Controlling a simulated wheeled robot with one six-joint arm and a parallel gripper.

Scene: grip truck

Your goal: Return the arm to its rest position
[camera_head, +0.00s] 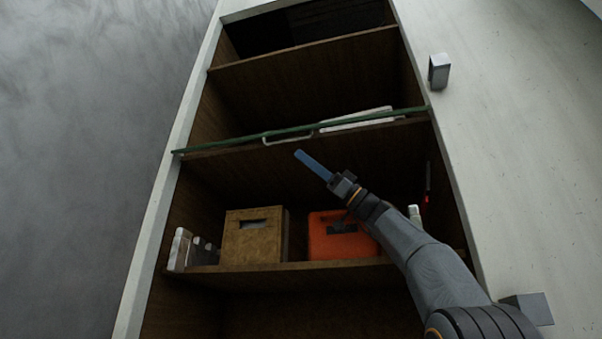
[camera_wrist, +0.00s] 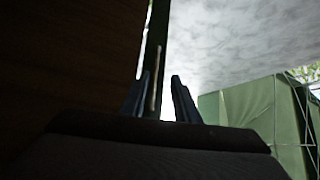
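My arm reaches up from the lower right in the head view, in front of an open shelf cabinet. My gripper (camera_head: 302,156) is at its end, with blue fingers pointing up and left. In the head view its tip appears just below a green bar (camera_head: 230,139) that crosses the cabinet. In the wrist view the two blue fingers of my gripper (camera_wrist: 161,88) stand apart. A thin pale strip shows between them, but I see nothing clamped.
A brown box (camera_head: 254,237), an orange-red case (camera_head: 338,238) and a whitish item (camera_head: 180,249) stand on the lower shelf. A white flat object (camera_head: 355,118) lies on the shelf behind the bar. Cabinet side walls flank the arm. Green panels (camera_wrist: 250,108) show at right in the wrist view.

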